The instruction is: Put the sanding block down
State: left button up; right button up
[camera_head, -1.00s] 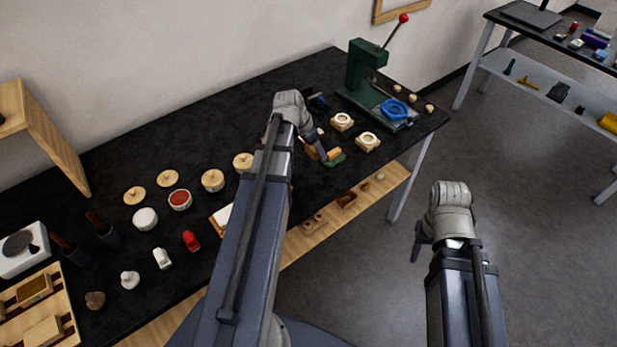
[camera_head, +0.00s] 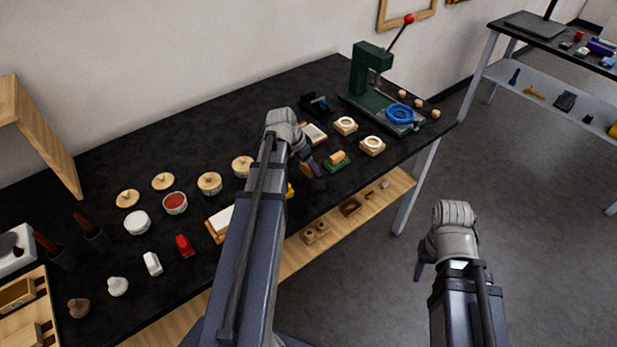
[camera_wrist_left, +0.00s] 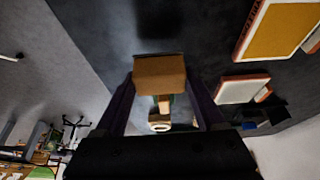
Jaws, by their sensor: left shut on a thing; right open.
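The sanding block is a tan-brown block between the fingers of my left gripper in the left wrist view (camera_wrist_left: 160,75). My left gripper (camera_head: 309,167) is shut on it over the black bench, partly hidden by my own arm in the head view. Whether the block touches the bench is not clear. Just right of the gripper lies a green base (camera_head: 338,166) with a small tan block on it. My right gripper (camera_head: 421,262) hangs open and empty over the floor, off the bench's front edge.
The black bench top (camera_head: 120,175) has clear room behind my left arm. A green press (camera_head: 366,70) with a blue ring stands at the far right end. Several round lids, tubs and stamps fill the left part.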

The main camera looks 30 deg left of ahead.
aim_at(309, 173)
pick_arm(q)
jog(key=shift+f+b, duration=1.8)
jog(key=shift+b, duration=0.05)
jog(key=shift+f, duration=0.2)
jog(key=o, duration=1.2)
jog(key=shift+c, duration=0.2)
jog(key=shift+r, duration=0.1)
jog(key=shift+p+v, duration=0.7)
jog(key=shift+v, duration=0.1)
jog(key=p+v, duration=0.9)
jog(key=v, duration=0.1)
jog(key=shift+r+p, duration=0.35)
